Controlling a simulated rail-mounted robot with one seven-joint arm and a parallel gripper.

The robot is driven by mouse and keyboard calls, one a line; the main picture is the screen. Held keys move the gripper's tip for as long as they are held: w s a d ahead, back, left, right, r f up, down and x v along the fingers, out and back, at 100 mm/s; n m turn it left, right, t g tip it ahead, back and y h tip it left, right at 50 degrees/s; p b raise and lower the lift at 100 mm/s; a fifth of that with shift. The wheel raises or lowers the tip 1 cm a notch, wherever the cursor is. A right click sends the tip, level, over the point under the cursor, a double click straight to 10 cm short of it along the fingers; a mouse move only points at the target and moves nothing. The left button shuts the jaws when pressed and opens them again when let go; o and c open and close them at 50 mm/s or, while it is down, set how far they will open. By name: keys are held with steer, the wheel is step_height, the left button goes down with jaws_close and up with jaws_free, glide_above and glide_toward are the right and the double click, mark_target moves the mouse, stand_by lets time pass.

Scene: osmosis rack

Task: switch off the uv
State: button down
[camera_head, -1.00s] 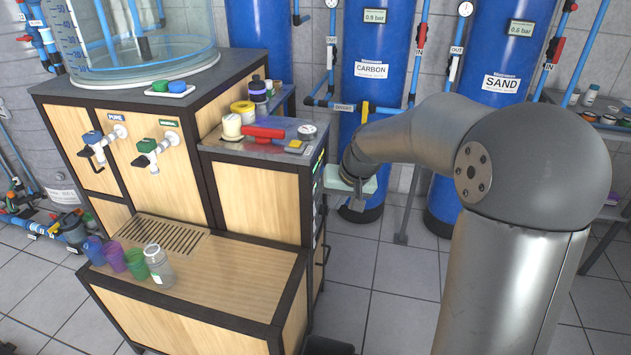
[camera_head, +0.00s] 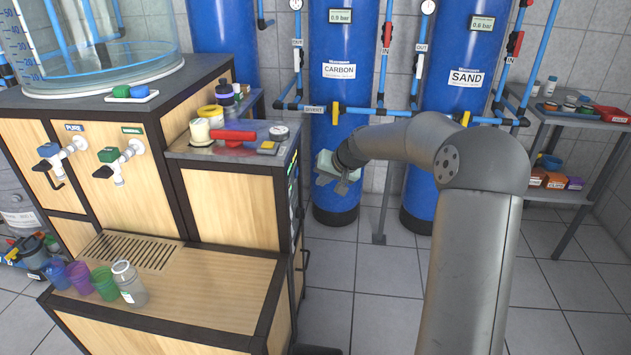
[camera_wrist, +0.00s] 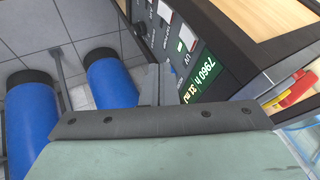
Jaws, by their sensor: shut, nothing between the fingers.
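The dark control panel shows in the wrist view, with a "UV" label (camera_wrist: 187,57) and a green lit display (camera_wrist: 195,86) reading 7960 h and a wattage. A pale switch (camera_wrist: 187,38) sits beside the UV label, and another pale switch (camera_wrist: 163,10) lies further along. In the head view the panel (camera_head: 293,185) is on the cabinet's right side, seen nearly edge-on, so its switches cannot be made out. My gripper (camera_head: 330,182) is shut and empty, to the right of the panel and apart from it. In the wrist view its grey body fills the lower part.
The wooden cabinet (camera_head: 235,205) carries a red-handled tool (camera_head: 232,136) and jars on top. Blue carbon (camera_head: 338,110) and sand (camera_head: 462,115) tanks stand behind my arm. Several cups and a bottle (camera_head: 128,283) stand on the lower shelf. Tiled floor (camera_head: 400,300) is open right of the cabinet.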

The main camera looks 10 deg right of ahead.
mark_target(289, 192)
steer(key=w+a+f, duration=0.6)
stand_by(0.3)
steer(key=shift+a, duration=0.1)
